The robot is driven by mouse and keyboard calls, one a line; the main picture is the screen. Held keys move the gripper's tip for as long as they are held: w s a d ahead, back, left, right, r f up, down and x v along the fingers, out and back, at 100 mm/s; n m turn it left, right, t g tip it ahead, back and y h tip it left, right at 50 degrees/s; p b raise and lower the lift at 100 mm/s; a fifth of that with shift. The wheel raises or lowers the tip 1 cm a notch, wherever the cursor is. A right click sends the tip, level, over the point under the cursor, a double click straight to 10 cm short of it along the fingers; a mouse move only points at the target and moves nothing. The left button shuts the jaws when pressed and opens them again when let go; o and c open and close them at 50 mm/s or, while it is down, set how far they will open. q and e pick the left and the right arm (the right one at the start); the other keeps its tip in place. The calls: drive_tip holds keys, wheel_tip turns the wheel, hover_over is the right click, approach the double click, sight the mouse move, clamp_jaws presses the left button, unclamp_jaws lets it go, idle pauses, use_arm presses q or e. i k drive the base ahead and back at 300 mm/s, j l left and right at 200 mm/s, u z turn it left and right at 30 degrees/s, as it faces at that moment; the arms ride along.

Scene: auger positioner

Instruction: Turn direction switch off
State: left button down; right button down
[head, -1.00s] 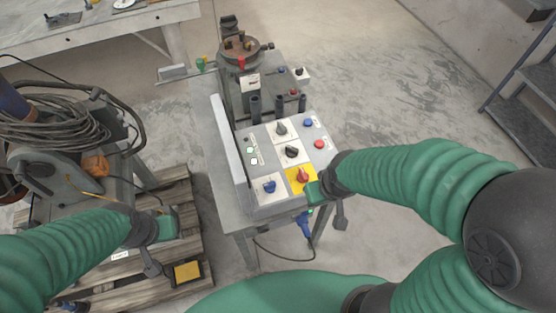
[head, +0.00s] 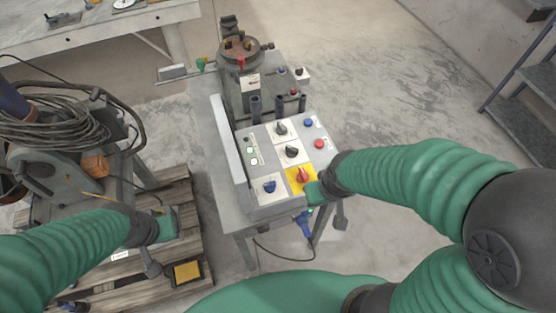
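The control panel (head: 270,158) on the grey machine carries several switches. A black knob (head: 281,128) sits on a white plate at the back, and another black knob (head: 291,152) sits in the middle. A red knob (head: 302,174) sits on a yellow plate, and a blue knob (head: 269,186) on a white plate at the front left. I cannot read which one is the direction switch. My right gripper (head: 316,192) is at the panel's front right corner, close beside the yellow plate. My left gripper (head: 166,226) hangs over the pallet, away from the panel. Finger gaps are too small to tell.
A blue button (head: 308,123) and a red button (head: 319,144) lie on the panel's right side. A raised metal plate (head: 229,139) borders its left. A chuck (head: 240,46) stands behind. A wooden pallet (head: 175,190) with a cable-draped machine is at left. Open floor lies right.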

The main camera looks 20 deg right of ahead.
sight(291, 152)
drive_tip(key=l+u, duration=0.1)
drive_tip(key=u, duration=0.45)
drive_tip(key=k+l+u, duration=0.1)
drive_tip(key=l+u, duration=0.15)
drive_tip(key=l, duration=0.15)
drive_tip(key=k+l+u, duration=0.1)
drive_tip(key=l+u, duration=0.15)
drive_tip(key=k+l+u, duration=0.25)
drive_tip(key=l, duration=0.2)
drive_tip(key=k+l+u, duration=0.1)
drive_tip(key=l+u, duration=0.15)
drive_tip(key=k+l, duration=0.35)
drive_tip(key=l, duration=0.2)
drive_tip(key=k+l, duration=0.35)
drive_tip(key=l, duration=0.15)
drive_tip(key=k+l+u, duration=0.1)
drive_tip(key=k+l, duration=0.25)
drive_tip(key=l, duration=0.2)
